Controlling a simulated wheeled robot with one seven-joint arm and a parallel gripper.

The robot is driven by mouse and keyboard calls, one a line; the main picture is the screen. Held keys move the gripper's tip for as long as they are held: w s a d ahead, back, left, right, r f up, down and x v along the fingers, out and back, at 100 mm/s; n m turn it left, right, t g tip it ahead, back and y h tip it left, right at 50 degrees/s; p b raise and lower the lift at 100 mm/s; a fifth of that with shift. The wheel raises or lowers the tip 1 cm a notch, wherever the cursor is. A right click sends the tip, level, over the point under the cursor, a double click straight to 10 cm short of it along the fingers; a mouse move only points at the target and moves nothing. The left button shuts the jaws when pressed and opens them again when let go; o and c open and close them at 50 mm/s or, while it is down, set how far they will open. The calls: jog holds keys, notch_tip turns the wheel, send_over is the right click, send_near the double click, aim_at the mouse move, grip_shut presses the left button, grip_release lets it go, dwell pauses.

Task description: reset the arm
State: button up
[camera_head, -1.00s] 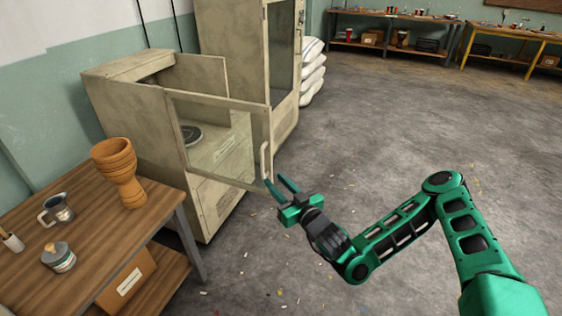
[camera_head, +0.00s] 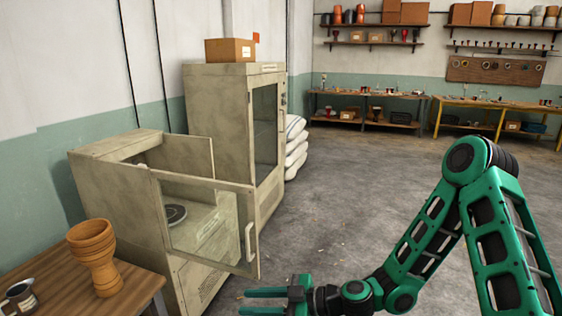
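My gripper (camera_head: 264,301) is at the bottom of the head view, below the open cabinet door. Its two fingers are spread apart and point left, with nothing between them. My green arm (camera_head: 415,245) is folded, with its elbow raised at the right. The fingers are apart from the door handle (camera_head: 250,242) in the picture.
The low cabinet (camera_head: 110,180) has its glazed door (camera_head: 205,222) swung open, with a dark round plate (camera_head: 175,214) inside. An orange-brown goblet drum (camera_head: 95,257) and a metal mug (camera_head: 20,297) stand on the wooden table (camera_head: 135,292). Open floor (camera_head: 350,175) lies behind my arm.

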jog(key=s+d+m+g+h, duration=0.15)
jog(key=d+h, duration=0.25)
jog(key=d, duration=0.6)
jog(key=s+d+m+h, duration=0.2)
jog(key=d+m+h, duration=0.1)
jog(key=d, duration=0.6)
jog(key=s+d+m+g+h, duration=0.1)
jog(key=d+m+h, duration=0.25)
jog(key=d, duration=0.65)
jog(key=s+d+r+m+h, duration=0.2)
jog(key=s+d+r+m, duration=0.2)
jog(key=d, duration=0.3)
jog(key=s+d+r+m+h, duration=0.2)
jog(key=s+d+r+m, duration=0.25)
jog(key=d, duration=0.25)
jog(key=s+d+r+m, duration=0.2)
jog(key=s+r+m, duration=0.1)
jog(key=s, duration=0.2)
jog(key=s+d+r+m, duration=0.2)
jog(key=s+m, duration=0.2)
jog(key=s, duration=0.1)
jog(key=shift+s+d+r+g, duration=0.25)
jog(key=shift+s+r+g, duration=0.1)
jog(key=shift+r, duration=0.05)
jog(key=shift+w+f, duration=0.25)
jog(key=shift+w, duration=0.4)
